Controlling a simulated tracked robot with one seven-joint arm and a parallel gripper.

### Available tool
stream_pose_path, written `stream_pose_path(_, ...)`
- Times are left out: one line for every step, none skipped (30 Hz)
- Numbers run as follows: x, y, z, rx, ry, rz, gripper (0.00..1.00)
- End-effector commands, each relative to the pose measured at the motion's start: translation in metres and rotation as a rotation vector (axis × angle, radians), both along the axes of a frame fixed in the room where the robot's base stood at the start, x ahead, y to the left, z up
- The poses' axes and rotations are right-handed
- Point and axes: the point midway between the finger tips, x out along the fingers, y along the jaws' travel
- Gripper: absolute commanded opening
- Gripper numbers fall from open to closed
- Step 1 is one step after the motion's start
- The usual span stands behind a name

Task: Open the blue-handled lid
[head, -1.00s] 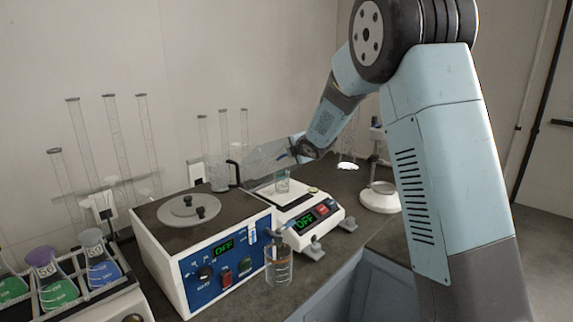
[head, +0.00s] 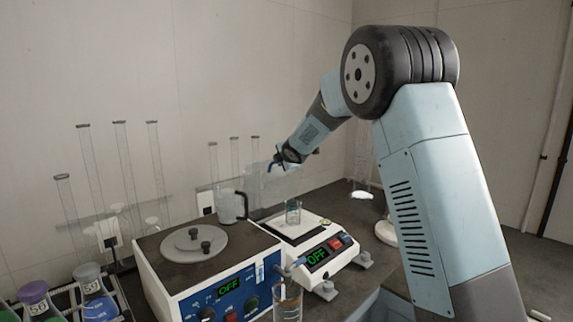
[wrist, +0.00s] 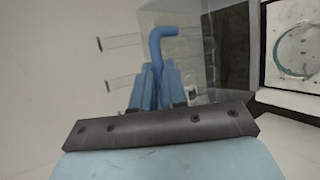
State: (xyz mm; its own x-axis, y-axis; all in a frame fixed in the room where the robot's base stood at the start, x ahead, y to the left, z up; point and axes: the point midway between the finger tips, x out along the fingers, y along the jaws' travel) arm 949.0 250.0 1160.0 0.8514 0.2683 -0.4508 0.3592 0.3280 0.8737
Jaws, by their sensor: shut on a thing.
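The clear lid (head: 262,188) stands raised at the back of the white balance (head: 337,258) in the head view. Its blue handle (head: 272,164) is at my gripper (head: 280,162), at the end of my arm. In the wrist view my gripper (wrist: 155,88) is shut on the bent blue handle (wrist: 160,38), which sticks out beyond the fingertips. The clear lid also shows faintly there (wrist: 190,70). A small glass beaker (head: 293,212) stands on the balance pan, uncovered from above. The fingertips are too small to make out in the head view.
Left of the balance is a white and blue box (head: 215,285) with a round grey cover (head: 194,243). A clear jug (head: 231,206) stands behind it. A glass beaker (head: 288,300) stands in front. Tall cylinders and a flask rack are at the left.

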Motion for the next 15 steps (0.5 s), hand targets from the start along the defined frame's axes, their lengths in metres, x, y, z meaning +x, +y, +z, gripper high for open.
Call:
stream_pose_path(-0.0015,0.0074,0.0031,0.005,-0.005,0.011,0.0)
stream_pose_path(-0.0012,0.0072,0.0033,0.005,-0.005,0.011,0.0)
stream_pose_path(-0.001,0.0068,0.0034,0.005,-0.006,0.01,0.0)
stream_pose_path(-0.0009,0.0066,0.0034,0.005,-0.006,0.01,0.0)
stream_pose_path(-0.0008,0.0063,0.0034,0.006,-0.005,0.01,0.0)
stream_pose_path(-0.0007,0.0059,0.0035,0.006,-0.005,0.01,0.0)
stream_pose_path(-0.0007,0.0056,0.0034,0.005,-0.006,0.009,0.0)
stream_pose_path(-0.0006,0.0054,0.0035,0.005,-0.006,0.009,0.0)
stream_pose_path(-0.0005,0.0051,0.0034,0.005,-0.006,0.009,0.0)
stream_pose_path(-0.0004,0.0049,0.0035,0.005,-0.006,0.009,0.0)
stream_pose_path(-0.0004,0.0048,0.0034,0.005,-0.006,0.009,0.0)
stream_pose_path(-0.0004,0.0047,0.0034,0.005,-0.006,0.009,0.0)
stream_pose_path(-0.0003,0.0046,0.0034,0.005,-0.006,0.009,0.14)
stream_pose_path(-0.0002,0.0043,0.0033,0.006,-0.006,0.008,0.17)
stream_pose_path(0.0001,0.0035,0.003,0.005,-0.005,0.007,0.21)
